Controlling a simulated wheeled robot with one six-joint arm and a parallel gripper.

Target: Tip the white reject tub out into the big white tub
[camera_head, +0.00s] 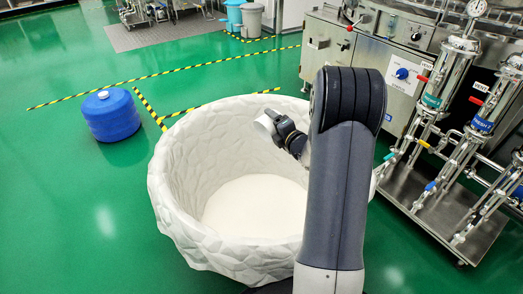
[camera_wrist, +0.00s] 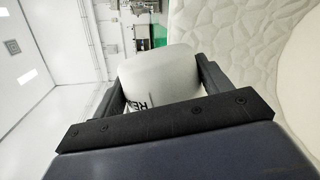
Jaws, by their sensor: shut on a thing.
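The white reject tub (camera_head: 267,123) is held up over the big white tub, near its upper right inner side. In the wrist view the reject tub (camera_wrist: 163,75) sits between the two dark fingers, with part of its black lettering, "RE", showing. My gripper (camera_head: 279,128) is shut on it; its fingers also show in the wrist view (camera_wrist: 160,88). The big white tub (camera_head: 172,205) has a faceted wall and a pale, flat bottom inside. Its wall also shows at the right of the wrist view (camera_wrist: 235,45). The reject tub's inside is hidden, so I cannot tell what it holds.
A blue drum (camera_head: 110,115) stands on the green floor left of the big tub. A steel machine with pipes and cylinders (camera_head: 440,85) stands at the right. Striped floor tape (camera_head: 150,108) runs behind the tub.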

